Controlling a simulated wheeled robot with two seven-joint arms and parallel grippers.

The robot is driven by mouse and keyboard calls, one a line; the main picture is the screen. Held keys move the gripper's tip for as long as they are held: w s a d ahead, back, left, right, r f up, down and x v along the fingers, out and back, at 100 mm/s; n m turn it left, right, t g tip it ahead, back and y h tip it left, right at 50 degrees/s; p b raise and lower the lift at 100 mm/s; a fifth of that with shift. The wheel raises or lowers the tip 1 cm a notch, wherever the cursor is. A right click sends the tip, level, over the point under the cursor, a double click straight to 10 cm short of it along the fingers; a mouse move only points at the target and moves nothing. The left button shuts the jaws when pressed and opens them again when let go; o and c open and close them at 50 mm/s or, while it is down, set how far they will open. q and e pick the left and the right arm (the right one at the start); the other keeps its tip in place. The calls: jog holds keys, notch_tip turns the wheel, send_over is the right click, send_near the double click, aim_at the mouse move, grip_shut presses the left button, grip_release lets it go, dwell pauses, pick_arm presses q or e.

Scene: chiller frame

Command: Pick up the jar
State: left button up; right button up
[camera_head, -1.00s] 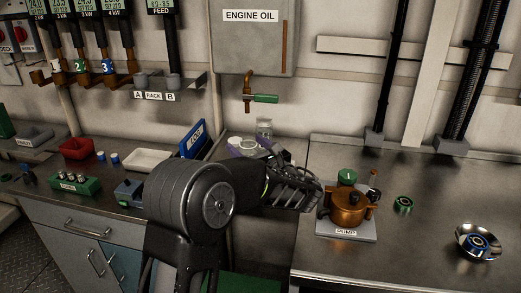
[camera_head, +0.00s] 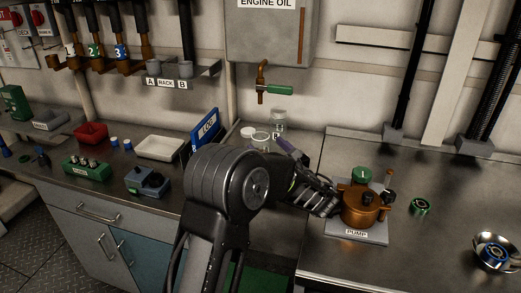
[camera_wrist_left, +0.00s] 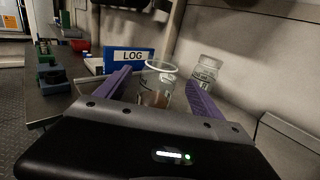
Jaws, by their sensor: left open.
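A clear glass jar (camera_head: 278,119) with a pale top stands against the back wall below the oil tap. It also shows in the left wrist view (camera_wrist_left: 208,68), just behind and above the right finger. An open glass vessel (camera_head: 261,139) with a round rim stands in front of it. In the left wrist view this vessel (camera_wrist_left: 158,88) appears between the fingers, with something brownish low inside or behind it. My left gripper (camera_wrist_left: 160,78) is open and holds nothing. In the head view its purple finger (camera_head: 286,146) is close to the glassware; contact cannot be told. My right gripper is out of view.
A blue LOG binder (camera_head: 205,129) stands left of the glassware. A copper pump (camera_head: 361,207) on its plate is right of my left wrist. A white tray (camera_head: 160,147) and a red bin (camera_head: 91,134) lie farther left. The right counter's front is mostly clear.

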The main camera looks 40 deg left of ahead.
aim_at(256, 144)
pick_arm(q)
notch_tip(256, 144, down, 3)
jog(key=shift+f, duration=0.1)
jog(key=shift+w+a+r, duration=0.2)
jog(key=shift+a+r, duration=0.05)
jog(key=shift+a, duration=0.2)
jog(key=shift+w+a+f, duration=0.1)
jog(key=shift+a, duration=0.05)
jog(key=p+x, duration=0.1)
jog(key=x, duration=0.5)
jog(key=shift+a, duration=0.1)
